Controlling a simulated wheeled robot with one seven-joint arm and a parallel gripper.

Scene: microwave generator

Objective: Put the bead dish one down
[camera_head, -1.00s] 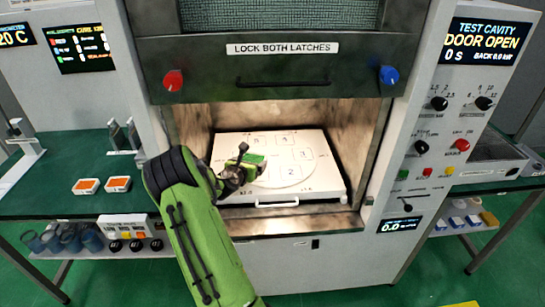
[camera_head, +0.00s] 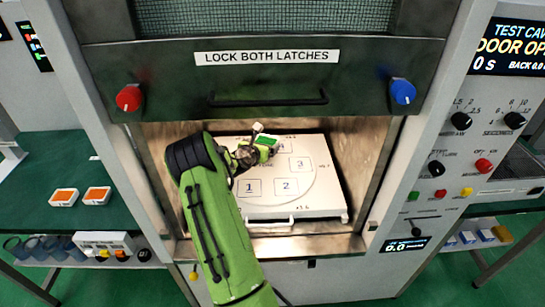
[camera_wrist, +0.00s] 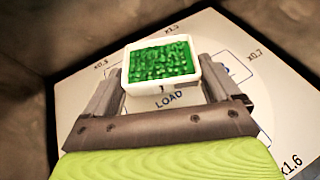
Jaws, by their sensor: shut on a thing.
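My gripper (camera_wrist: 162,95) is shut on a small white square dish (camera_wrist: 130,78) filled with green beads. In the wrist view the dish sits between the two fingers, over the tray's printed "LOAD" label; I cannot tell if it touches the tray. In the head view the dish (camera_head: 266,144) shows green at the end of my arm, inside the open cavity. The white tray (camera_head: 318,203) has a circle with numbered squares; 1, 2 and 3 show clearly. My arm and gripper (camera_head: 258,150) hide the tray's left back part.
The raised door (camera_head: 270,100) with a handle and red and blue latch knobs hangs above the cavity. Cavity walls (camera_head: 358,160) stand close on both sides. Two dishes with orange contents (camera_head: 97,195) are on the green bench at left. The tray's front right is clear.

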